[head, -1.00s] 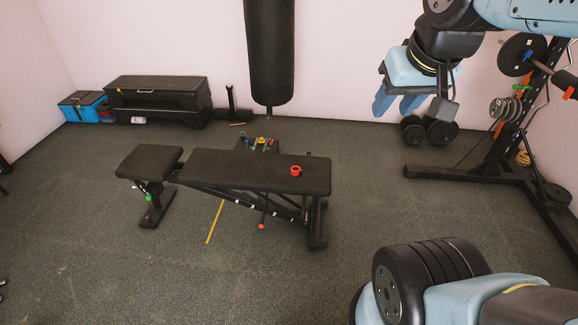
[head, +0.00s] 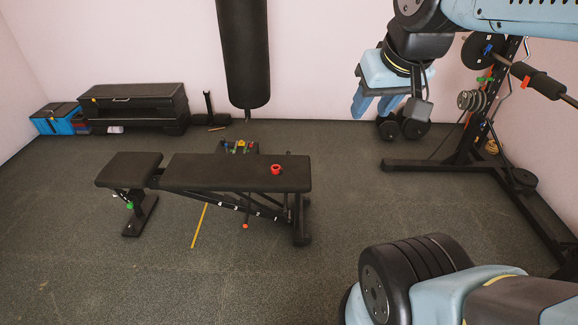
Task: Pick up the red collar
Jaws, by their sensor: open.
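The red collar (head: 276,169) is a small red ring. It rests on the right part of the black bench's long pad (head: 225,176). My gripper (head: 374,104) hangs at the upper right of the head view, with two light blue fingers apart and nothing between them. It is to the right of the collar in the picture and apart from it.
A black punching bag (head: 243,60) hangs behind the bench. Small coloured items (head: 240,147) lie on a low dark stand behind it. A weight rack (head: 475,150) stands at the right. Black boxes (head: 134,105) line the back wall.

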